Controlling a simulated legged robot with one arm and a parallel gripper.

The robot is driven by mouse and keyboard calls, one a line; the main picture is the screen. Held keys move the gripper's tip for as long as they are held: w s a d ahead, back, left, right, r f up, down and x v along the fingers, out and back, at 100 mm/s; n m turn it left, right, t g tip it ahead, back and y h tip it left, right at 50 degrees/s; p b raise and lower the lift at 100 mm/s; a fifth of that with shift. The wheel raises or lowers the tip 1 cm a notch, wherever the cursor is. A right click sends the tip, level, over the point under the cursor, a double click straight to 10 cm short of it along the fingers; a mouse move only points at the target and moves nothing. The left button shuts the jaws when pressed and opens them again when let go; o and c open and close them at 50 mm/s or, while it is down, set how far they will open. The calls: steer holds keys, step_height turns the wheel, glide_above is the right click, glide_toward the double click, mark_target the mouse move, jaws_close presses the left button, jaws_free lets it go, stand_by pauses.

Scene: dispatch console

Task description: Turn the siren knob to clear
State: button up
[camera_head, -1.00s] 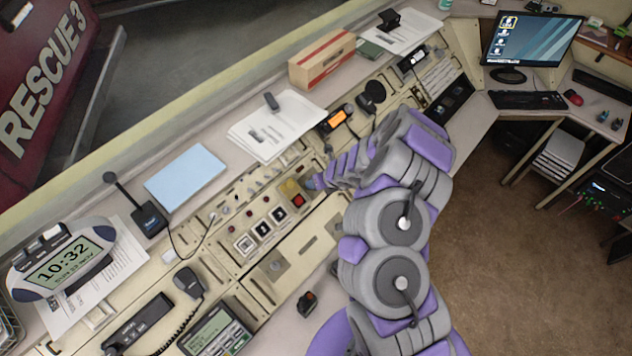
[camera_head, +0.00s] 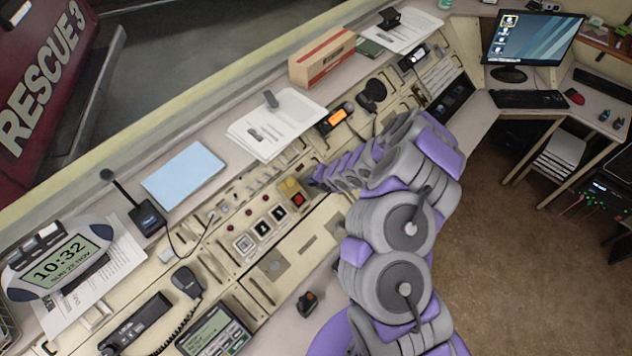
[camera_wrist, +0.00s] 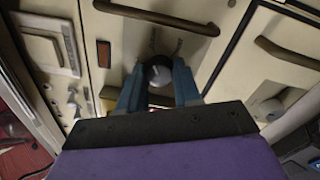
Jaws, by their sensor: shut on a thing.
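The siren knob (camera_wrist: 157,71) is a small dark round knob on the cream console panel, with short dark marks on the panel just above it in the wrist view. My gripper (camera_wrist: 158,84) has its two blue fingers on either side of the knob and is shut on it. In the head view my gripper (camera_head: 314,181) reaches the console just right of a red button. The knob is hidden behind the gripper there. I cannot read the marks or tell which setting the knob points to.
A red button (camera_head: 299,199) and a yellow piece (camera_head: 289,186) sit close left of my gripper. In the wrist view, a dark handle (camera_wrist: 157,17) lies above the knob and another (camera_wrist: 288,53) to the right. An orange-screen radio (camera_head: 336,118) stands behind.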

steer(key=shift+w+m, duration=0.1)
steer(key=shift+m, duration=0.3)
steer(key=o, duration=1)
steer(key=shift+o, duration=0.2)
steer(key=shift+s+d+r, duration=0.2)
steer(key=shift+d+r, duration=0.1)
steer(key=shift+r, duration=0.3)
steer(key=p+v, duration=0.2)
steer(key=v, duration=1.4)
